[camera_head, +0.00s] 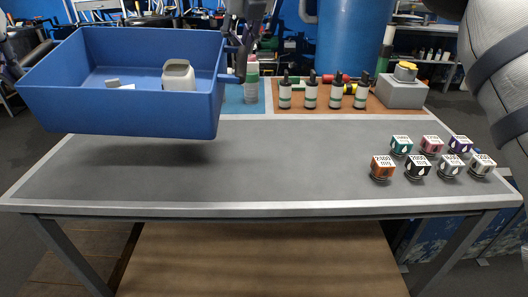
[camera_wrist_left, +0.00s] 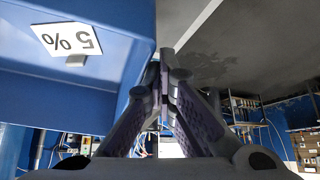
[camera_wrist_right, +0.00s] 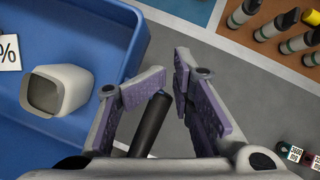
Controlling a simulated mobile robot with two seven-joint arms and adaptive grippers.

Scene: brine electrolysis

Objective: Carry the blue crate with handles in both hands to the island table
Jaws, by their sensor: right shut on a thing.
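The blue crate (camera_head: 130,112) hangs roughly level above the left part of the grey-topped table (camera_head: 270,165), with a shadow below it. It holds a white open-mouthed container (camera_head: 178,75) and a small white label, marked "5%" in the left wrist view (camera_wrist_left: 65,38). My right gripper (camera_head: 238,68) is at the crate's right end; in the right wrist view its fingers (camera_wrist_right: 160,90) close around the dark handle (camera_wrist_right: 150,125). My left gripper (camera_head: 8,68) is at the left end, partly out of frame; in the left wrist view its fingers (camera_wrist_left: 165,70) close together beside the crate wall, the grip partly hidden.
Several dropper bottles (camera_head: 310,94) stand on a brown mat at the back, beside a grey box (camera_head: 402,90). A bottle (camera_head: 252,80) stands on a blue mat. Several small labelled jars (camera_head: 418,165) sit at the right. The table's middle and front are clear.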

